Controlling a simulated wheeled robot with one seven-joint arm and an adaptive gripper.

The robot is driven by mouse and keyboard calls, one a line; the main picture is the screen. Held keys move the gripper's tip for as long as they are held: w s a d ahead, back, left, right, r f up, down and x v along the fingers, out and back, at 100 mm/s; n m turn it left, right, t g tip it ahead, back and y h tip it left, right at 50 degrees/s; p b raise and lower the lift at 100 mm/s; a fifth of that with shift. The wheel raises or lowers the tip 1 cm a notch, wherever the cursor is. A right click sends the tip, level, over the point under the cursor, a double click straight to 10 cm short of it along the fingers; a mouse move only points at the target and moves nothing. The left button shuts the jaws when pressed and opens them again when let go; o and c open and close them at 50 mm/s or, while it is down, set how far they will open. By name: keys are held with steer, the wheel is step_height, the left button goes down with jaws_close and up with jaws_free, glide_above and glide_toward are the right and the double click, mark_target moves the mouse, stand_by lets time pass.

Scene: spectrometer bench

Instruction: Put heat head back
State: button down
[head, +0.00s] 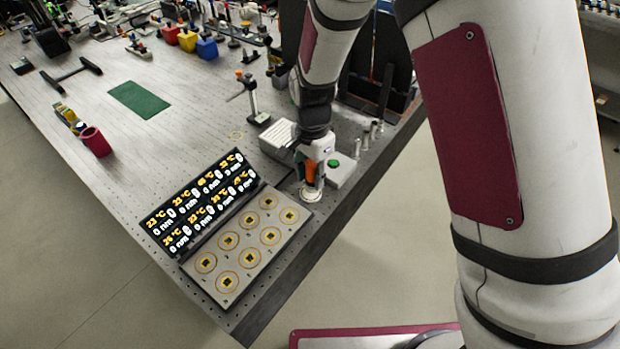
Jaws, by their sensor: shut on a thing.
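My gripper (313,160) is at the right part of the bench, at the end of my arm reaching down from the top. It is shut on the heat head (311,173), an orange upright piece partly hidden by the gripper. Below the heat head is a pale round base or stand (311,194) near the bench's right edge. I cannot tell whether the heat head touches it or hangs just above.
A sample plate (242,252) with several ringed spots lies left of the gripper, beside a lit display (200,205). A white box with a green button (338,168) stands close on the right. A grey-white box (283,137) and posts (365,139) stand behind. Bench left is clearer.

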mark_target(310, 180)
steer(key=shift+w+a, duration=0.15)
steer(key=shift+w, duration=0.45)
steer(key=shift+w+f+p, duration=0.1)
steer(key=shift+f+p, duration=0.3)
steer(key=shift+f, duration=1.4)
steer(key=shift+f, duration=0.1)
steer(key=c, duration=1.2)
jaws_free()
steer(key=shift+f, duration=0.1)
